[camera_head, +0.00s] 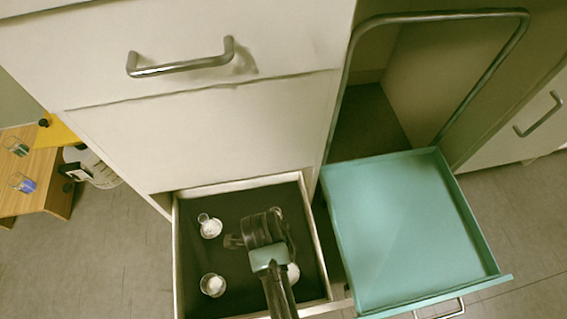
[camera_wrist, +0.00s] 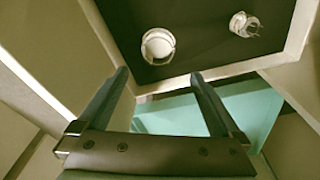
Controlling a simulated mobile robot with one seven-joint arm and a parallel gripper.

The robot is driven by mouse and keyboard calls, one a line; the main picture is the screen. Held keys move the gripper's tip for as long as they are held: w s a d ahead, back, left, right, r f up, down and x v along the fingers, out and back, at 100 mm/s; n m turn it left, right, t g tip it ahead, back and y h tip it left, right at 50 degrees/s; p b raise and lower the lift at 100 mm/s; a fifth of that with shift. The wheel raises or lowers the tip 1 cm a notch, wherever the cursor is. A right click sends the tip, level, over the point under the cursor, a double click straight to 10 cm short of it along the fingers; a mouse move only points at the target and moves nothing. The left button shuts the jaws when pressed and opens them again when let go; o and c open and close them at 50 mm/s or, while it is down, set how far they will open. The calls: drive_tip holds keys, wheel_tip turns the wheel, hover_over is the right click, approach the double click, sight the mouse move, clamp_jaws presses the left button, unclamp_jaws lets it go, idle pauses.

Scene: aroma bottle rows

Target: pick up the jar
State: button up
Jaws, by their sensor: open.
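In the head view an open drawer (camera_head: 309,226) with a dark floor holds a clear glass jar with white contents (camera_head: 213,285) at the front left. A narrow-necked glass vessel with white contents (camera_head: 210,227) stands behind it. Another white, round item (camera_head: 293,273) is partly hidden by my arm. My gripper (camera_head: 240,240) is over the drawer. In the wrist view my gripper (camera_wrist: 160,77) is open, with nothing between its fingers. A round glass jar (camera_wrist: 158,46) is beyond the fingertips, and a smaller glass vessel (camera_wrist: 243,24) is to its right. I cannot tell which head-view items these match.
A teal pull-out tray (camera_head: 400,230) stands open and empty right of the drawer. The drawer's pale wall (camera_wrist: 225,72) crosses the wrist view between fingers and jars. Closed white drawers with a metal handle (camera_head: 180,66) rise behind. A wooden table (camera_head: 35,180) is at far left.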

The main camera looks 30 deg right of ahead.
drive_tip(key=f+b, duration=0.1)
drive_tip(key=f, duration=0.1)
drive_tip(key=f+b, duration=0.2)
drive_tip(key=f, duration=0.1)
drive_tip(key=f+b, duration=0.1)
drive_tip(key=f, duration=0.1)
drive_tip(key=shift+s+d+f+b, duration=0.15)
drive_tip(key=shift+s+d+b, duration=0.15)
drive_tip(key=shift+s+d, duration=0.05)
drive_tip(key=f+b, duration=0.4)
drive_tip(key=f, duration=0.1)
drive_tip(key=shift+s+d+b, duration=0.1)
drive_tip(key=shift+s+b, duration=0.2)
drive_tip(key=shift+b, duration=0.1)
drive_tip(key=shift+c, duration=0.3)
drive_tip(key=c, duration=1.1)
drive_tip(key=shift+c, duration=0.2)
drive_tip(key=shift+r, duration=0.15)
